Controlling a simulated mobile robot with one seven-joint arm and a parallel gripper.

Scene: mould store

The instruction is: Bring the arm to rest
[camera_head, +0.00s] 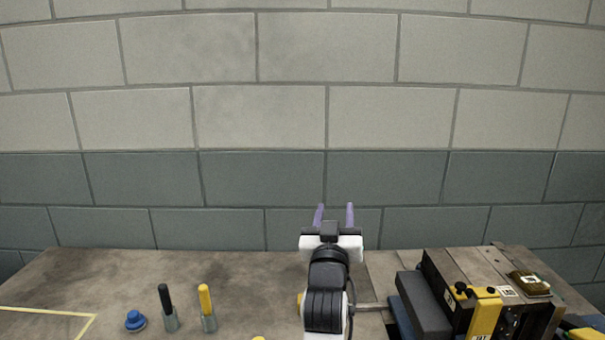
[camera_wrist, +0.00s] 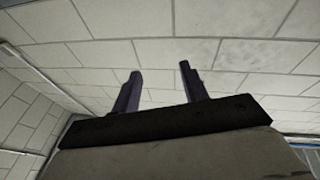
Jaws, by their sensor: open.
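My gripper (camera_head: 334,217) is raised in front of the block wall, above the far part of the bench, with its two purple fingers pointing up. The fingers are apart with nothing between them. The wrist view shows the same open gripper (camera_wrist: 160,85) against the pale block wall, with no object near the fingertips. My white and black arm rises from the bottom middle of the head view and hides part of the bench behind it.
The bench (camera_head: 240,270) holds a blue knob-like piece (camera_head: 135,320), a black-handled tool (camera_head: 168,308) and a yellow-handled tool (camera_head: 207,308) at left. A dark block-shaped assembly with a yellow part (camera_head: 484,313) stands at right. A yellow outline (camera_head: 45,312) marks the left surface. The wall (camera_head: 300,180) closes off the back.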

